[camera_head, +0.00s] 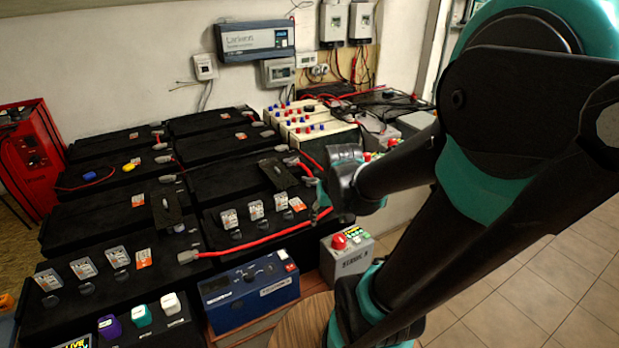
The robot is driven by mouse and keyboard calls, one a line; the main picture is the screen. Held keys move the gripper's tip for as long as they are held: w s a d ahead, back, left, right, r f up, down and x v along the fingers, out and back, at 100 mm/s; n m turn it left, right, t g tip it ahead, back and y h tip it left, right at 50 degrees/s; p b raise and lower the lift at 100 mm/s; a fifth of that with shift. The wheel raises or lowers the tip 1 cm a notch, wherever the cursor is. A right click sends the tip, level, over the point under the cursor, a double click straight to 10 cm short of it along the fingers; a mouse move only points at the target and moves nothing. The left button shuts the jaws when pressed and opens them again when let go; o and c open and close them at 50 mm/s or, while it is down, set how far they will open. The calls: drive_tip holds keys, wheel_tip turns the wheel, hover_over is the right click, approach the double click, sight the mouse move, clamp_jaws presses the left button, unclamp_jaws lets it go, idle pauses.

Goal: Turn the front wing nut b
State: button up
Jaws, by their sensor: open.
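Several small dark knob-like fittings, which may be wing nuts, sit below white labels on the black battery blocks. One group is on the front left block (30,325), with fittings such as this one (87,288). Another group is on the block to its right, with fittings such as this one (261,227). The labels are too small to read, so I cannot tell which is the front wing nut b. My gripper (321,194) is open at the right end of the blocks, near a red cable. My own wrist hides much of it. I see nothing held in it.
A blue box (248,291) and a grey box with a red button (347,256) stand in front of the blocks. A red cable (265,240) crosses the front blocks. Purple, teal and white capped items (140,315) stand at the front left. A red charger (33,160) stands at the left.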

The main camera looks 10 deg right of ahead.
drive_tip(key=w+r+m+g, duration=0.1)
drive_tip(key=w+r, duration=0.3)
drive_tip(key=w, duration=0.5)
drive_tip(key=w+r+m+g, duration=0.1)
drive_tip(key=w+r, duration=0.2)
drive_tip(key=w, duration=0.6)
drive_tip(key=m+g, duration=0.2)
approach(309, 178)
drive_tip(key=f, duration=0.8)
drive_tip(key=shift+s+a+f, duration=0.1)
drive_tip(key=shift+s+f, duration=0.1)
drive_tip(key=shift+f, duration=0.05)
drive_tip(key=c, duration=0.9)
